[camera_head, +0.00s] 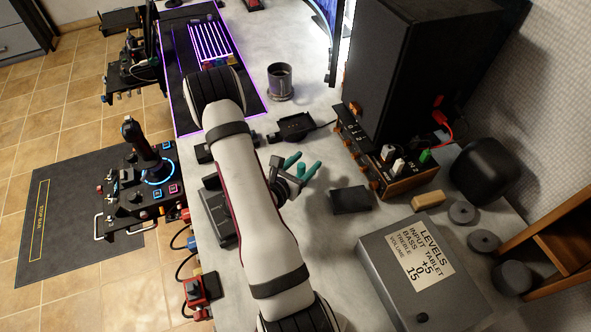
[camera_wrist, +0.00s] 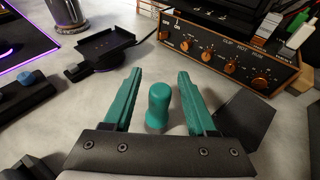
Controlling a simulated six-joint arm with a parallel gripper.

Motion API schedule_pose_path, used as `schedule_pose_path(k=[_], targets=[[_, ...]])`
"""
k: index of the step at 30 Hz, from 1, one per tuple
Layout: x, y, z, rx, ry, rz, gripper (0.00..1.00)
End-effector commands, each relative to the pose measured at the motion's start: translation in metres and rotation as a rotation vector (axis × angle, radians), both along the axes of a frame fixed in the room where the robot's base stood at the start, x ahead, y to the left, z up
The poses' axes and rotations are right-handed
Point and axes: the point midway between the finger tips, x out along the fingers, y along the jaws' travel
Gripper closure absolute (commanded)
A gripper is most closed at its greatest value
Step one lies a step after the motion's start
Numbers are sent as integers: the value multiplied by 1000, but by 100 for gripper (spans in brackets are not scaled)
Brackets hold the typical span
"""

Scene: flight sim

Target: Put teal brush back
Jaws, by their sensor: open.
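A smooth teal knob-shaped piece (camera_wrist: 158,106), which looks like the teal brush's handle, stands between my fingers in the wrist view. My gripper (camera_wrist: 160,75) is open, with a teal finger on each side of it and a visible gap on both sides. The lower part of the piece is hidden behind the gripper's dark palm edge. In the head view my gripper (camera_head: 307,161) is low over the grey desk, left of the dark flat block (camera_head: 351,199); the brush is hard to tell from the teal fingers there.
A black phone-like dock (camera_head: 296,128) and a dark mug (camera_head: 280,82) stand beyond my gripper. A grey LEVELS box (camera_head: 420,270) sits at lower right.

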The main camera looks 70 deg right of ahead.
Motion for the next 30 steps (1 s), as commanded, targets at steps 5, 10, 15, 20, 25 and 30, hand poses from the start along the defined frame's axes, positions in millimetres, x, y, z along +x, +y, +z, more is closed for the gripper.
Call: schedule_pose_path(k=[5, 10, 15, 20, 25, 30], targets=[[9, 43, 14, 0, 1, 9, 43], [14, 77, 26, -1, 0, 7, 43], [15, 93, 31, -1, 0, 2, 43], [15, 95, 31, -1, 0, 0, 43], [19, 94, 32, 15, -100, -27, 43], [94, 118, 50, 309, -1092, -342, 43]])
